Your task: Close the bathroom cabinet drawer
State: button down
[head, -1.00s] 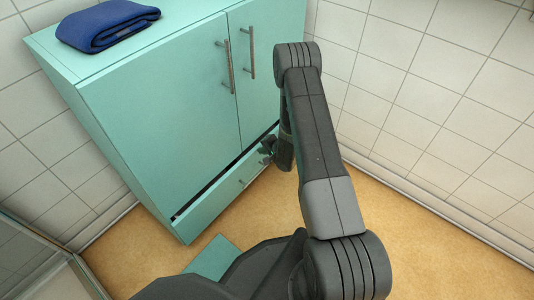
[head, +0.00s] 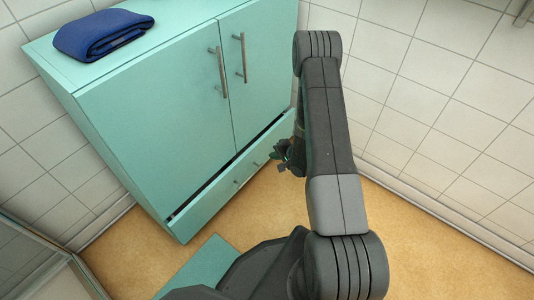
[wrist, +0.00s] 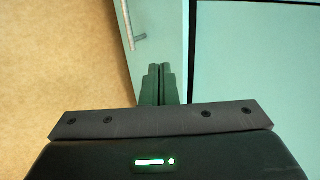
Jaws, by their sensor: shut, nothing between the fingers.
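The bathroom cabinet (head: 165,115) is teal, with two tall doors above a low drawer (head: 215,202). The drawer stands slightly open, with a dark gap along its top edge. My gripper (head: 280,157) is near the right part of the drawer, partly hidden by my arm. In the wrist view my gripper's fingers (wrist: 160,68) are shut and empty, over the drawer front (wrist: 160,35) beside the dark gap. A drawer handle (wrist: 131,30) shows to their left. I cannot tell if the fingers touch the drawer.
A folded blue towel (head: 103,34) lies on the cabinet top. Tiled walls (head: 440,110) stand behind and to the right. A flat teal piece (head: 203,265) lies on the tan floor in front of the cabinet. Open floor (head: 420,250) lies to the right.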

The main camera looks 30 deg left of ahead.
jog(key=v, duration=0.2)
jog(key=y+b, duration=0.5)
jog(key=b, duration=0.6)
send_near(246, 154)
jog(key=a+f, duration=0.1)
jog(key=a, duration=0.1)
jog(key=a+f, duration=0.2)
jog(key=shift+a+f, duration=0.25)
jog(key=shift+a, duration=0.15)
jog(key=shift+a+r, duration=0.1)
jog(key=shift+a, duration=0.35)
jog(key=a, duration=0.4)
jog(key=shift+w, duration=0.15)
jog(key=shift+w+r, duration=0.1)
